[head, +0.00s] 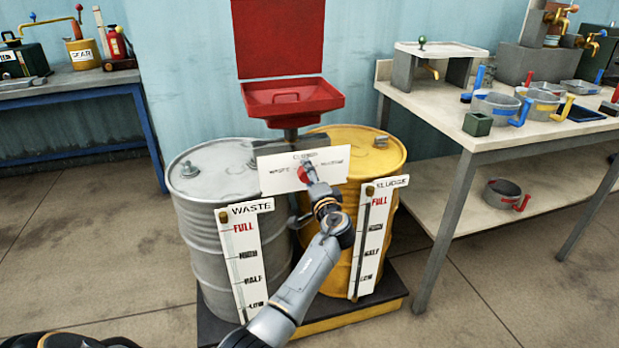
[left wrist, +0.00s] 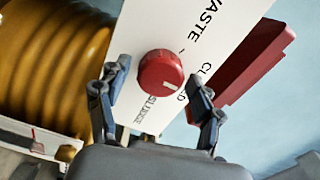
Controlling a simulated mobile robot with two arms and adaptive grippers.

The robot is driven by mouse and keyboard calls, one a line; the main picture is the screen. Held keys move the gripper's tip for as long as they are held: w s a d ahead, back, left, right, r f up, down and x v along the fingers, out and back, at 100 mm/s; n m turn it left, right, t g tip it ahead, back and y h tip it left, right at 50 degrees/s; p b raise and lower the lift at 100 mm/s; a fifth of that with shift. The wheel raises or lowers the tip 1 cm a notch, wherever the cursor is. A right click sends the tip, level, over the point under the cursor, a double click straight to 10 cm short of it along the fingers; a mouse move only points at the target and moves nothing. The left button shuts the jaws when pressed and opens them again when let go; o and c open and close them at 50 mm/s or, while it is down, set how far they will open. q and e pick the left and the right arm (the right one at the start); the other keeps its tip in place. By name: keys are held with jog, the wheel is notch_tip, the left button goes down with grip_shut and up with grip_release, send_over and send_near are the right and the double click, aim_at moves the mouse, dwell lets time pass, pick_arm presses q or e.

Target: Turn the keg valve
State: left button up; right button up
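The valve knob (head: 303,173) is red and round, on a white panel (head: 333,163) between two drums below a red hopper. In the left wrist view the knob (left wrist: 160,71) carries a white mark at its lower right, toward the CLOSED lettering. WASTE and SLUDGE are printed on either side. My left gripper (head: 312,182) is in front of the knob and partly covers it. In the left wrist view its fingers (left wrist: 157,75) are apart, one on each side of the knob, with visible gaps. My right gripper is not in view.
The grey WASTE drum (head: 192,245) and yellow SLUDGE drum (head: 395,155) stand on a low base with level gauges. The red hopper (head: 290,98) is above the panel. A table (head: 455,130) with pans stands right, a workbench (head: 70,82) far left. Floor is clear in front.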

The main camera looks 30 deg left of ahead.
pick_arm(q)
jog(key=v, duration=1.2)
dwell(0.4)
